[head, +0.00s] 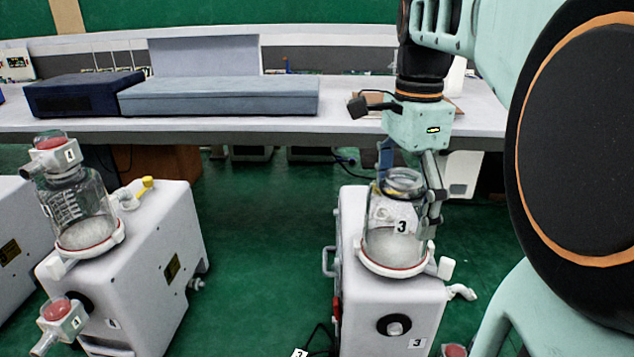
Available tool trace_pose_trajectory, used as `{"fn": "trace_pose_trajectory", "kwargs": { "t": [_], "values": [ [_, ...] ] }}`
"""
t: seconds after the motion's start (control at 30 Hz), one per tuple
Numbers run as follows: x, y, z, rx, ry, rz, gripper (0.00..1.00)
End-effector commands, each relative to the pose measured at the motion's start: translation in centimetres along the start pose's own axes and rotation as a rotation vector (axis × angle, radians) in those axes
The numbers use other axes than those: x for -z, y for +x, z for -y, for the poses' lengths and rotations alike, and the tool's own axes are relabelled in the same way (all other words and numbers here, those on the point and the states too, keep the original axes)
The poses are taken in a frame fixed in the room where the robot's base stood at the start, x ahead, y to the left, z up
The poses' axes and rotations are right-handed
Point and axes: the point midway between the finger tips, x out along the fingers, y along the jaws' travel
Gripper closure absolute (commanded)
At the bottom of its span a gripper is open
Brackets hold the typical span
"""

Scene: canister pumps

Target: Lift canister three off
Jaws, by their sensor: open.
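Canister three (397,230) is a clear glass jar with a label "3". It stands upright in the red-edged ring seat on top of the grey-white pump unit (375,300) at right, which also bears a "3". No cap shows on its neck. My gripper (411,190) points down over the jar from above. One finger is at the jar's upper left, partly behind it, and the other runs down its right side. The jaws are open around the jar; whether the fingers touch the glass cannot be told.
Another pump (140,270) at left carries a capped glass canister (78,215). A long bench (240,127) with blue-grey boxes (220,96) stands behind. A hose fitting (461,291) sticks out right of pump three.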

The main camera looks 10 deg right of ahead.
Motion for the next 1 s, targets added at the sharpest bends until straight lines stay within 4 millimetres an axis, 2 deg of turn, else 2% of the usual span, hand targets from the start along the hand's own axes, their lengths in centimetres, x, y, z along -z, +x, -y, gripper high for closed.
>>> {"fn": "trace_pose_trajectory", "kwargs": {
  "t": [0.1,0.33,0.9,1.0],
  "values": [
    [-0.03,0.85,-0.02,0.0,0.0,0.0,0.01],
    [-0.02,0.91,0.01,0.001,0.0,0.0,0.02],
    [-0.01,0.91,0.0,0.0,0.0,0.0,0.65],
    [-0.01,0.87,0.0,0.0,0.0,0.0,0.65]
  ]
}}
